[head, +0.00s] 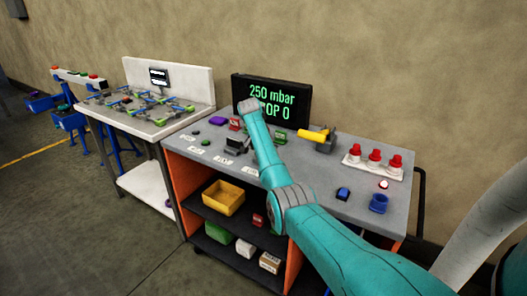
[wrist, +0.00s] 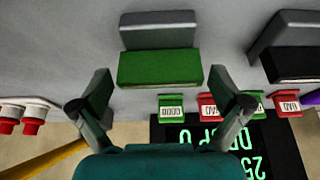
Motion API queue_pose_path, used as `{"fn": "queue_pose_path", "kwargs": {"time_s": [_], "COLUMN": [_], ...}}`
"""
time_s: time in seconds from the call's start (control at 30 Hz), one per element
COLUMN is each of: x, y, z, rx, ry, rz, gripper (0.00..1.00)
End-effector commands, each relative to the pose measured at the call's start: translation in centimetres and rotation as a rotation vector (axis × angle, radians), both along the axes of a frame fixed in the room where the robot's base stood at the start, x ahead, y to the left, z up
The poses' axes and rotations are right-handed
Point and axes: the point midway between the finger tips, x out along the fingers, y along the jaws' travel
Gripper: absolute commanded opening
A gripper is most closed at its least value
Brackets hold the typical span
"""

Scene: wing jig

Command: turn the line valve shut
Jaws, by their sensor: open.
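The line valve has a yellow lever (head: 313,135) on a grey and dark body (head: 327,144), at the back of the bench right of the display. In the head view the lever points left from the body. In the wrist view a yellow bar (wrist: 45,158), seemingly this lever, runs slanted at the lower left, outside the fingers. My gripper (wrist: 160,82) is open and empty. Its fingers are spread over the bench on either side of a green block (wrist: 160,67); I cannot tell how far above. In the head view the gripper is hidden behind my arm.
The display (head: 288,98) reads 250 mbar and DROP 0. Several red-topped knobs (head: 374,158) stand on a white strip at the right. A black block (head: 237,144) sits left of my arm. A blue cup (head: 378,203) stands near the right front. Small red and green tags line the back.

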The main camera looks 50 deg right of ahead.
Motion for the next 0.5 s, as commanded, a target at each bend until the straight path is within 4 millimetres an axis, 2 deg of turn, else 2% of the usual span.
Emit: {"fn": "queue_pose_path", "kwargs": {"time_s": [0.17, 0.5], "x": [0.1, -0.1], "y": [0.6, 3.1], "z": [1.5, 7.6], "rx": [-0.003, -0.003], "ry": [-0.003, -0.002], "rz": [0.001, 0.001], "gripper": [1.00, 1.00]}}
